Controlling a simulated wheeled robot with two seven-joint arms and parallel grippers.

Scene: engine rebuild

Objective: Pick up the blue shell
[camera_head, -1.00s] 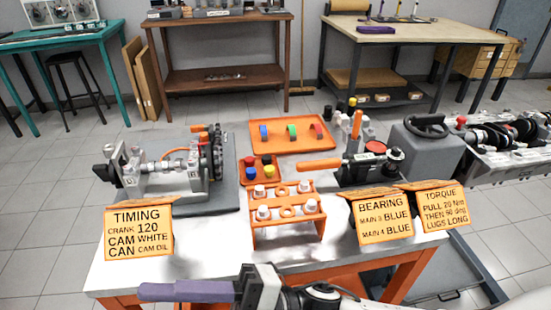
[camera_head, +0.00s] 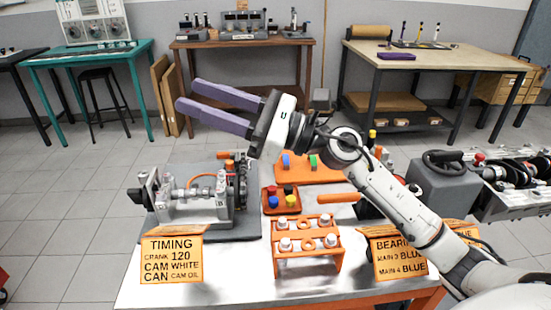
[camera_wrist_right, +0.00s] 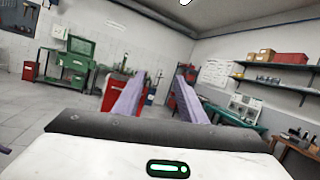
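The blue shell (camera_head: 286,160) is a small curved piece standing in the flat orange tray (camera_head: 322,176) at the back of the workbench. A green shell (camera_head: 313,160) stands to its right; the red shell seen earlier is hidden by my right arm. My right gripper (camera_head: 188,95), with two purple fingers, is raised above the bench, pointing to the upper left. It is open and empty, well apart from the blue shell. Its spread fingers also show in the right wrist view (camera_wrist_right: 157,95), with the room beyond. My left gripper is not in view.
An engine assembly (camera_head: 195,203) stands on a grey plate at left. A small tray of coloured caps (camera_head: 268,208) and an orange rack (camera_head: 307,240) with white-topped parts stand mid-bench. Timing (camera_head: 171,259) and bearing (camera_head: 398,256) signs stand in front.

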